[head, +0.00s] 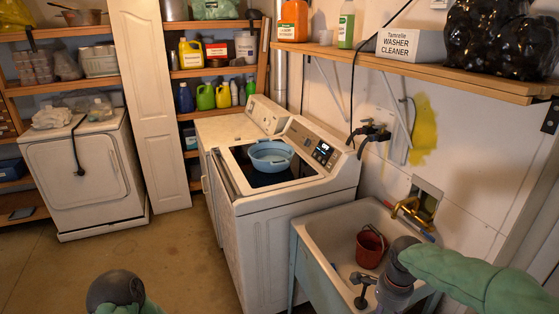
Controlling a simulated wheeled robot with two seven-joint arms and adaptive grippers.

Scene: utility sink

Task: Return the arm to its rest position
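My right arm comes in from the right in a green sleeve, bent at a dark grey joint over the utility sink (313,243). The dark end of this arm, with what look like parts of my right gripper (363,291), is low over the sink's front part. Whether its fingers are open or shut is unclear, and I see nothing clearly held. A red bucket (370,248) stands in the sink, just left of and behind the arm. Of my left arm only a dark rounded joint and a bit of green show at the bottom left; its gripper is out of view.
A brass faucet (410,211) is at the sink's back wall. A washer (290,235) with a blue basin (271,155) on top stands left of the sink. A wooden shelf (420,71) with bottles and a box hangs above. The floor (180,260) at left is clear.

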